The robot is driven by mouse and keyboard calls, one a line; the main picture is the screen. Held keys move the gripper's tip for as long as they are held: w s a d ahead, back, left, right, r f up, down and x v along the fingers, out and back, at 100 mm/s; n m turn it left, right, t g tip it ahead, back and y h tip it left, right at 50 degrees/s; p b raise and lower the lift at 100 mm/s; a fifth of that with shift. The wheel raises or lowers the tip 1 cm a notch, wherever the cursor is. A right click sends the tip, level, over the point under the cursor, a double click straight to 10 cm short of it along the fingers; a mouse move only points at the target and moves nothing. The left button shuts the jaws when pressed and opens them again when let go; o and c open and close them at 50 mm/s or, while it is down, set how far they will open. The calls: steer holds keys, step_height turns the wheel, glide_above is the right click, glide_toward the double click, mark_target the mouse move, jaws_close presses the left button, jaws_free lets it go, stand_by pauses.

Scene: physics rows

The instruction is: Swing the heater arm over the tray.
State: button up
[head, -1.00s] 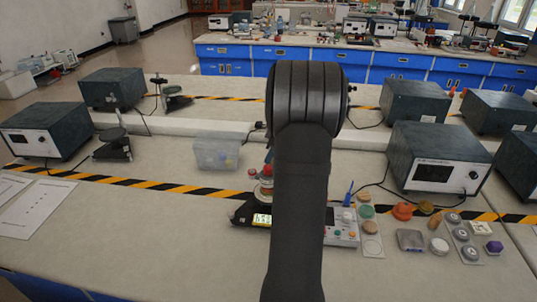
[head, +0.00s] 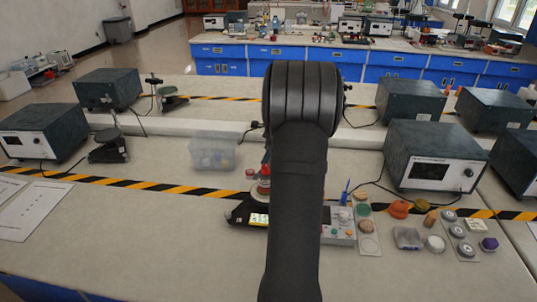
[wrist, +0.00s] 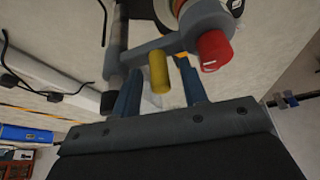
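In the wrist view a grey jointed arm (wrist: 150,50), which looks like the heater arm, crosses in front of my gripper (wrist: 160,85). A yellow peg (wrist: 159,73) and a red knob (wrist: 213,50) are on it. My gripper's two blue fingers are apart, on either side of the yellow peg, with gaps visible; I cannot tell whether either touches it. In the head view a black device with a lit display (head: 259,219) carries red and white parts (head: 261,186). My own arm hides its right side and my gripper there. I cannot clearly pick out the tray.
A grey control box with buttons (head: 339,225) sits right of my arm, beside a strip of coloured discs (head: 367,225). A clear bin (head: 213,153) stands behind left. Large dark instruments (head: 432,157) flank the bench.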

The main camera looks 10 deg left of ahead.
steer(key=w+v, duration=0.1)
steer(key=v, duration=1.6)
steer(key=shift+s+r, duration=0.2)
steer(key=shift+s, duration=0.3)
steer(key=shift+d+f, duration=0.1)
steer(key=x, duration=1.7)
steer(key=shift+f, duration=0.15)
steer(key=w+a+m+t+h, duration=0.3)
steer(key=w+a+m, duration=0.1)
steer(key=m, duration=1.1)
steer(key=shift+a+t+h, duration=0.4)
steer(key=shift+a, duration=0.5)
stand_by(0.6)
